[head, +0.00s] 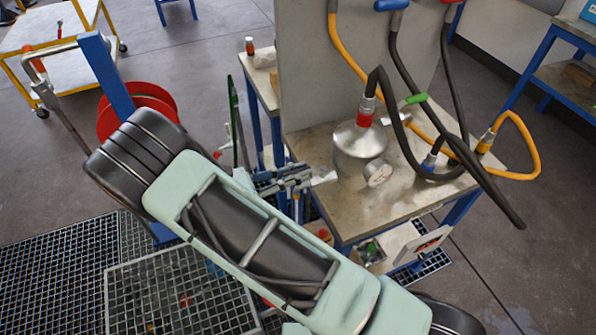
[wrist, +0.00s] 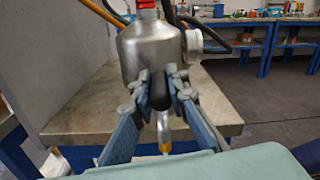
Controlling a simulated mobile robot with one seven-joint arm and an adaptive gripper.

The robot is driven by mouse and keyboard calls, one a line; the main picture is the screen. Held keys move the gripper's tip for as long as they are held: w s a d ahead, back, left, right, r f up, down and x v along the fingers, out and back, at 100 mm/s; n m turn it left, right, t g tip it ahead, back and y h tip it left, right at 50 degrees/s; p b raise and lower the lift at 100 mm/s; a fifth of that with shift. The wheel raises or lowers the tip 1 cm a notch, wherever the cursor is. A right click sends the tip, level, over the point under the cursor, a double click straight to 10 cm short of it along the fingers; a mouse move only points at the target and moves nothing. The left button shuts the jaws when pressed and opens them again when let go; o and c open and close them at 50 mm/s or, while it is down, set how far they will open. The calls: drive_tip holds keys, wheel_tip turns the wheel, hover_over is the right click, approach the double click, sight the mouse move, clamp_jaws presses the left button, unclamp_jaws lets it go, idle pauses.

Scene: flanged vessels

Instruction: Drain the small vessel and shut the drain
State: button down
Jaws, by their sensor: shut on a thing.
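The small vessel (head: 352,152) is a silver metal tank standing upright near the front of the bench, with a red collar and a black hose on top. It fills the upper middle of the wrist view (wrist: 142,52). Below the handle a metal drain spout (wrist: 164,128) with a yellow ring points down past the bench edge. Whether the drain is open cannot be told.
The bench top (head: 420,200) carries several hose ends, including a yellow hose (head: 535,150) and black hoses to the right of the vessel. A grey panel (head: 310,60) stands behind. A floor grating (head: 170,290) lies at the lower left.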

drive_tip(key=shift+w, duration=0.1)
drive_tip(key=c, duration=1.9)
unclamp_jaws()
drive_tip(key=shift+a, duration=0.15)
drive_tip(key=v, duration=1.2)
